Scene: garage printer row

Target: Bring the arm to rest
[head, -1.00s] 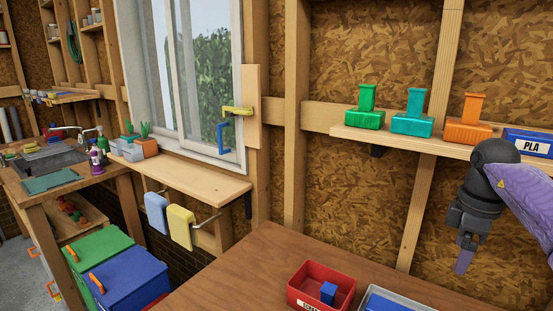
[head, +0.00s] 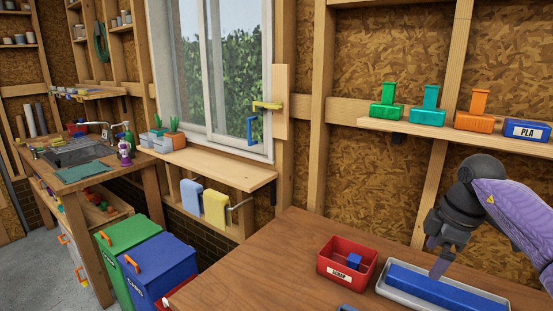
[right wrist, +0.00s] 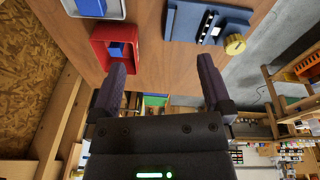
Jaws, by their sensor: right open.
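My right gripper (head: 441,262) is at the right of the head view, pointing down above the wooden bench, near the left end of a grey tray. In the right wrist view its two fingers (right wrist: 161,84) are apart with nothing between them. My purple right arm (head: 515,215) reaches in from the right edge. My left gripper is not in view.
On the bench (head: 250,270) are a red scrap bin (head: 338,277) with a blue block (head: 354,261) and a grey tray (head: 385,292) holding a long blue piece (head: 445,290). A shelf above holds green (head: 387,112), teal (head: 427,118) and orange (head: 476,122) prints and a blue PLA box (head: 527,130).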

